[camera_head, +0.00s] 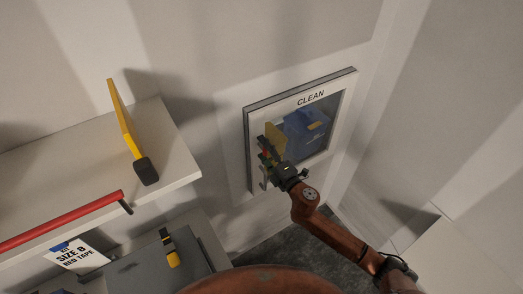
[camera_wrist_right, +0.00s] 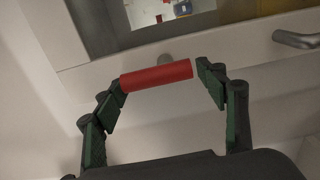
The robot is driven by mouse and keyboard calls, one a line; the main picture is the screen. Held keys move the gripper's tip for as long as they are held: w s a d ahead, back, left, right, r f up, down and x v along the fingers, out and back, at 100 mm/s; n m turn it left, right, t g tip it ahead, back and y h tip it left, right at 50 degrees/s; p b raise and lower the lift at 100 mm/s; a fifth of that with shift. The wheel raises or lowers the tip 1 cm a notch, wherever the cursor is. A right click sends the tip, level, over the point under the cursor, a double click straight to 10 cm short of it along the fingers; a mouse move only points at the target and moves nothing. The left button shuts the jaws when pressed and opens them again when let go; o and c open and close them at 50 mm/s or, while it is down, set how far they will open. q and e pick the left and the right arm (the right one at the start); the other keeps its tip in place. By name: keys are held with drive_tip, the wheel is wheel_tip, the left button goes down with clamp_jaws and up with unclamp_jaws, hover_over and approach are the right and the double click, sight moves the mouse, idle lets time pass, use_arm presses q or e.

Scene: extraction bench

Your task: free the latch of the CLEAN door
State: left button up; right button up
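The CLEAN door (camera_head: 331,112) is a white framed panel with a dark window, shown shut in the wall in the head view. My right gripper (camera_head: 268,155) is at its left edge, hiding part of the frame. In the right wrist view, a red cylindrical latch grip (camera_wrist_right: 156,76) lies across the space between the fingers of my right gripper (camera_wrist_right: 162,82). The fingers are spread wide, near its two ends; a firm hold does not show. A metal pull handle (camera_wrist_right: 297,40) is on the door to the right. My left gripper is out of view.
Blue and yellow items (camera_head: 306,125) show behind the window. A white shelf (camera_head: 75,150) on the left carries a yellow-handled tool with a black head (camera_head: 145,170). A red bar (camera_head: 70,220) runs along its front. A SIZE 8 RED TAPE card (camera_head: 77,257) is below.

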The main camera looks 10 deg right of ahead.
drive_tip(key=shift+o, duration=0.4)
drive_tip(key=shift+d, duration=0.2)
drive_tip(key=v, duration=1.2)
